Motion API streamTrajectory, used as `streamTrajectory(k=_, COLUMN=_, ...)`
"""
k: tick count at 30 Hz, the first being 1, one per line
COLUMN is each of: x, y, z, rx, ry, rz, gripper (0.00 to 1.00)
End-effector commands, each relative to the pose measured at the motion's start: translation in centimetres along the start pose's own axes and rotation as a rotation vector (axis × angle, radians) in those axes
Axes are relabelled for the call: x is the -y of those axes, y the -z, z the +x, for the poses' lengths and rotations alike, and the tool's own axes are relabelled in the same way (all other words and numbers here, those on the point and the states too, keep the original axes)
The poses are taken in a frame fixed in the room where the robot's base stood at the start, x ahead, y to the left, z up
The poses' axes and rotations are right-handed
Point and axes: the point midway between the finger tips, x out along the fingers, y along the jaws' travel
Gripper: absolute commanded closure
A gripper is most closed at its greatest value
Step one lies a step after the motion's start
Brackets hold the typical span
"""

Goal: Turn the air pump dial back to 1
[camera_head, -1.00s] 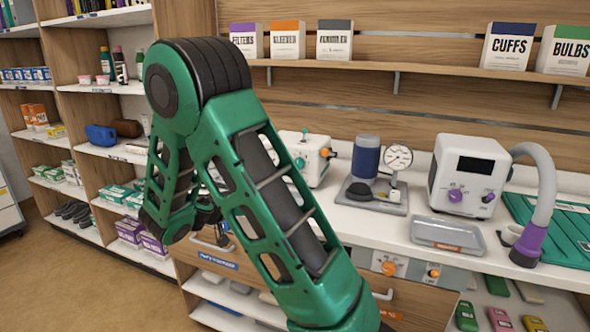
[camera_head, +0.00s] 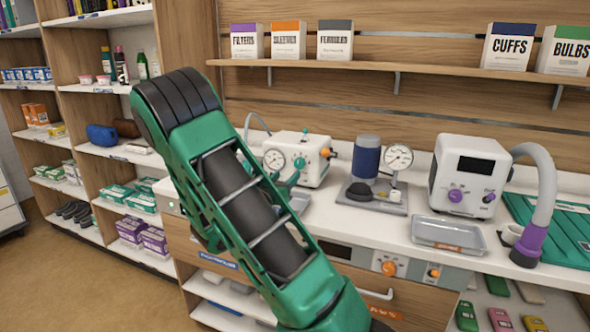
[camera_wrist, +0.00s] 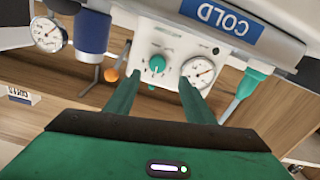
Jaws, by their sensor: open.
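A white box-shaped unit (camera_head: 312,146) with a round gauge (camera_head: 275,160) and a green dial (camera_head: 299,162) stands on the counter in the head view; I take it for the air pump. In the wrist view it appears upside down, with its green dial (camera_wrist: 156,65) beside the gauge (camera_wrist: 198,72). The numbers around the dial are too small to read. My gripper (camera_wrist: 158,84) is open and empty, its two green fingers pointing at the front panel, with the dial seen between them. Contact is not visible. In the head view my arm mostly hides the gripper.
A blue cylinder (camera_head: 366,158) and a gauge (camera_head: 398,157) share a grey base to the right. Beyond are a metal tray (camera_head: 449,234) and a white device with purple knobs (camera_head: 469,170). A blue COLD label (camera_wrist: 226,20) is close by in the wrist view.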

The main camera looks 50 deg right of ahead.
Motion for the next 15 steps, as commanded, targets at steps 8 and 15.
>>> streamTrajectory(k=8, x=-0.3, y=0.0, z=5.1, rx=0.001, ry=-0.007, rz=0.002, gripper=0.51)
streamTrajectory(k=15, x=-0.3, y=-0.1, z=8.3, rx=0.002, ry=-0.006, rz=0.001, gripper=0.51)
